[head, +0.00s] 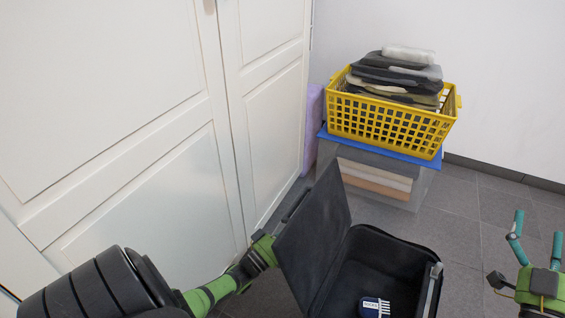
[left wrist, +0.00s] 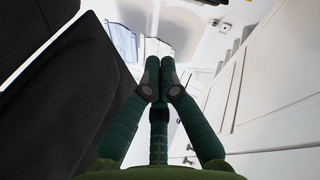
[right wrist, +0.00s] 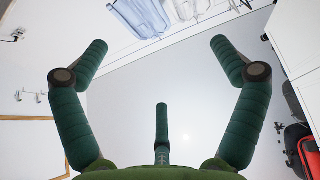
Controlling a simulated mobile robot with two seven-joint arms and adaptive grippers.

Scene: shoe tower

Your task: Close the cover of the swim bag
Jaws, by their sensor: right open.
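The swim bag (head: 385,262) is a black box-shaped bag at the bottom centre of the head view. Its cover (head: 316,235) stands open, raised on the left side and tilted to the left. My left gripper (left wrist: 160,68) is shut, with nothing visible between its fingers. In the head view the left gripper (head: 262,250) is at the outer, left side of the cover, its fingertips hidden behind it. The dark panel at left in the left wrist view looks like the cover (left wrist: 60,110). My right gripper (head: 538,228) is open and empty, right of the bag; it shows in the right wrist view (right wrist: 163,48).
A small dark blue item with white markings (head: 376,307) lies inside the bag. Behind stands a grey bin (head: 405,190) with a blue lid, bearing a yellow basket (head: 390,122) of folded clothes (head: 392,75). White doors (head: 150,130) stand close on the left. Tiled floor is free at right.

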